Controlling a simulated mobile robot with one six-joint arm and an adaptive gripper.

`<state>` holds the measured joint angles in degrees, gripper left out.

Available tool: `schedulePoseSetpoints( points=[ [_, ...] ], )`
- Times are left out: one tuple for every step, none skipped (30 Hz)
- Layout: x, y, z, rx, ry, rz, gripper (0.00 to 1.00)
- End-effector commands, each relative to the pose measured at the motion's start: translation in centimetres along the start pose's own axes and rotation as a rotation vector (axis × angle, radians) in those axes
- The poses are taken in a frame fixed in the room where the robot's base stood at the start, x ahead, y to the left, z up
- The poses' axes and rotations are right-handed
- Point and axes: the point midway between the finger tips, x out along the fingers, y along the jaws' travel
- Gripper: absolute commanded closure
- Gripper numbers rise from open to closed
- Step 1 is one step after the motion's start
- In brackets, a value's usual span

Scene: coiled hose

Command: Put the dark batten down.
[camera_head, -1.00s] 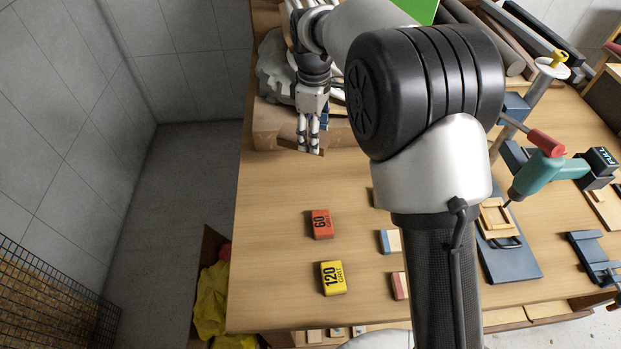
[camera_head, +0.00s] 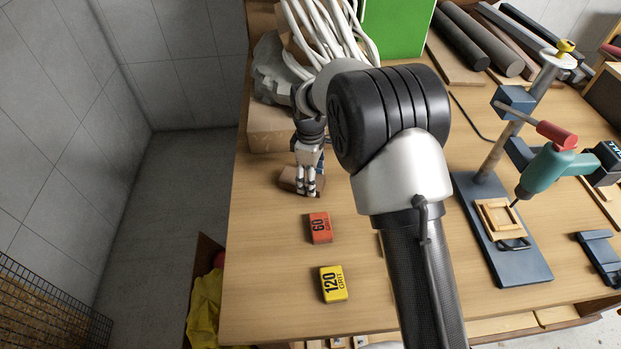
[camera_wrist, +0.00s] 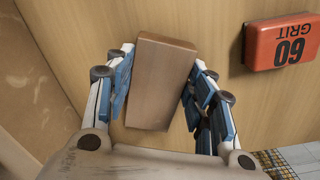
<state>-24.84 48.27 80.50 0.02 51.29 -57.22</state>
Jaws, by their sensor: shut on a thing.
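The dark batten (camera_wrist: 160,82) is a short brown wooden block. In the wrist view it sits between the blue pads of my gripper (camera_wrist: 158,85), which is shut on it. In the head view the batten (camera_head: 288,180) shows partly behind my gripper (camera_head: 307,190), low over the left part of the wooden workbench (camera_head: 265,280). I cannot tell whether its underside touches the bench top.
A red 60-grit block (camera_head: 320,228) lies just in front of my gripper, and a yellow 120-grit block (camera_head: 333,284) lies nearer. The bench's left edge is close.

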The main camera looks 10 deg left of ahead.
Motion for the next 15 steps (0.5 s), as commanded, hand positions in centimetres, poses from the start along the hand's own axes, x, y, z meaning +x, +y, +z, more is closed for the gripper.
schedulePoseSetpoints(
  points=[
    [0.01, 0.05, -0.04, 0.0, 0.001, 0.002, 0.79],
    [-0.04, 0.06, -0.04, 0.0, 0.001, 0.002, 0.79],
    [-0.09, 0.07, -0.05, 0.0, 0.002, 0.002, 0.79],
    [-0.11, 0.07, -0.05, 0.0, 0.002, 0.002, 0.79],
    [-0.12, 0.07, -0.04, 0.0, 0.002, 0.002, 0.79],
    [-0.12, 0.07, -0.05, 0.0, 0.002, 0.002, 0.79],
    [-0.08, 0.06, -0.04, 0.0, 0.001, 0.002, 0.79],
    [-0.01, 0.06, -0.04, 0.0, 0.001, 0.002, 0.79],
    [0.14, 0.05, -0.04, 0.0, 0.001, 0.002, 0.79],
    [0.25, 0.06, -0.04, 0.0, 0.001, 0.002, 0.79],
    [0.3, 0.04, -0.02, 0.0, 0.001, 0.001, 0.5],
    [0.24, 0.04, -0.03, 0.0, 0.001, 0.001, 0.47],
    [0.24, 0.04, -0.03, 0.0, 0.001, 0.001, 0.45],
    [0.23, 0.04, -0.03, 0.0, 0.001, 0.001, 0.43],
    [0.22, 0.04, -0.03, 0.0, 0.001, 0.001, 0.4]
  ],
)
